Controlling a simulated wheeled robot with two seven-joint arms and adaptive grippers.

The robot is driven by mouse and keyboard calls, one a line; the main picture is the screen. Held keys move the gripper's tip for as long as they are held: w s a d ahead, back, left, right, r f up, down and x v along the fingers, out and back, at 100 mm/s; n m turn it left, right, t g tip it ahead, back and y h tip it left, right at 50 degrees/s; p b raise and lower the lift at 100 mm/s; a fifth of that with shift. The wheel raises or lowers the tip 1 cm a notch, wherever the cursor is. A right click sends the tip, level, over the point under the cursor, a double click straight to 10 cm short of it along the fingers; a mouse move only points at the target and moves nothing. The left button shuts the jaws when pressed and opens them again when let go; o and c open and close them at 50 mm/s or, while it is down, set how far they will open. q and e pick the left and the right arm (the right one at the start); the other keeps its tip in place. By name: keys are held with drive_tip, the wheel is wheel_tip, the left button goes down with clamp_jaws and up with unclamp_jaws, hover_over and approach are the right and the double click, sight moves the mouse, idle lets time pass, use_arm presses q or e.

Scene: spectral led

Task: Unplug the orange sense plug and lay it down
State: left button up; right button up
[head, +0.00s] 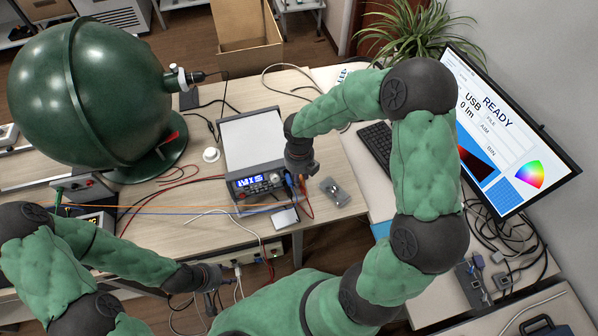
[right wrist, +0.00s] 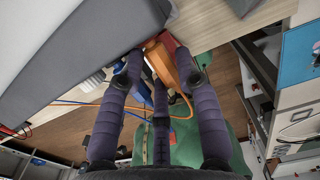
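The orange plug (right wrist: 158,62) stands at the instrument's front in the right wrist view, an orange lead running from it. My right gripper (right wrist: 158,68) has its dark fingers spread around the plug, with a gap at the left finger; firm contact does not show. In the head view my right gripper (head: 298,176) is at the front right corner of the bench instrument (head: 256,183), hiding the orange plug. My left gripper (head: 212,278) hangs low near the table's front edge, away from the plug; its fingers are too small to read.
A red plug (right wrist: 168,42) sits close beside the orange one. Orange and blue leads cross the table leftward. A small grey fixture (head: 335,191) lies right of the instrument. A green sphere (head: 88,90) stands left; a monitor (head: 505,130) stands right. Bare wood (head: 175,215) shows left of the instrument.

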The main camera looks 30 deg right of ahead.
sight(302, 183)
clamp_jaws()
drive_tip(key=shift+c, duration=2.1)
unclamp_jaws()
clamp_jaws()
drive_tip(key=shift+s+r, duration=0.1)
drive_tip(key=shift+s, duration=0.3)
drive_tip(key=shift+s+a, duration=0.1)
drive_tip(key=shift+s, duration=0.2)
drive_tip(key=shift+s+a+r+p, duration=0.1)
drive_tip(key=shift+s+p, duration=0.1)
drive_tip(key=shift+s, duration=0.2)
drive_tip(key=shift+s+a+r+p, duration=0.1)
drive_tip(key=shift+s+p, duration=0.1)
drive_tip(key=shift+s, duration=0.2)
drive_tip(key=shift+s+r+p, duration=0.1)
drive_tip(key=shift+s+p, duration=0.2)
drive_tip(key=shift+s, duration=0.2)
